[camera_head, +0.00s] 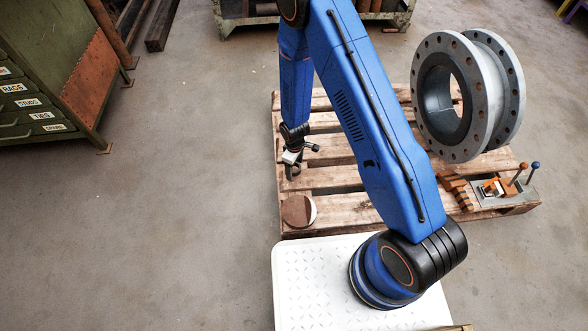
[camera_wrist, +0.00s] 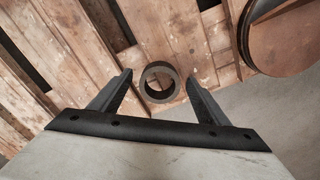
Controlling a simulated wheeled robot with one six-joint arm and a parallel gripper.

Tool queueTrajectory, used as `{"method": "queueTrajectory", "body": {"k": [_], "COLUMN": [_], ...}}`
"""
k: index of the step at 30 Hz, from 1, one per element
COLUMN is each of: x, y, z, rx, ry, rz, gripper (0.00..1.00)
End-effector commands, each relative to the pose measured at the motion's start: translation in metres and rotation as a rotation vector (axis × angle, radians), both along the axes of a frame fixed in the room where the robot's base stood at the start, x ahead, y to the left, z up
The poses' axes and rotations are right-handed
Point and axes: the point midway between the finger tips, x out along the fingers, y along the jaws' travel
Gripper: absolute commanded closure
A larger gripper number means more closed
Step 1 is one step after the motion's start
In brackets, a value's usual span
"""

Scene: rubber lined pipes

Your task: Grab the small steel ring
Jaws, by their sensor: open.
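The small steel ring (camera_wrist: 148,83) is a short dark grey ring, seen from above in the wrist view with its open centre facing me. It lies at a plank of the wooden pallet (camera_wrist: 75,45). My gripper (camera_wrist: 158,79) is open, with one finger left of the ring and one right of it. Gaps show between both fingers and the ring. In the head view my gripper (camera_head: 292,170) is low over the left part of the pallet (camera_head: 330,178). I cannot make out the ring there; its height below the fingertips is unclear.
A round brown disc (camera_head: 296,211) lies at the pallet's front left, also at upper right in the wrist view (camera_wrist: 288,38). A large flanged pipe (camera_head: 486,62) stands on the right side. A plate with knobbed levers (camera_head: 505,190) is at front right. Floor left is clear.

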Motion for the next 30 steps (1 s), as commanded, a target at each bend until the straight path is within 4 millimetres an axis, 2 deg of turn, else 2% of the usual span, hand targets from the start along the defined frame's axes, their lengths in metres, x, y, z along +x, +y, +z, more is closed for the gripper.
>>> {"method": "queueTrajectory", "body": {"k": [4, 10, 20, 25, 30], "x": [0.0, 0.0, 0.001, 0.001, 0.001], "y": [0.0, 0.0, 0.0, 0.0, 0.001], "z": [0.0, 0.0, 0.003, 0.019, 0.045], "rx": [0.0, 0.0, 0.0, 0.001, 0.003], "ry": [0.0, 0.0, -0.001, -0.003, -0.003], "rz": [0.0, 0.0, -0.001, -0.001, -0.001], "gripper": [0.3, 0.77, 0.77, 0.77, 0.77]}}
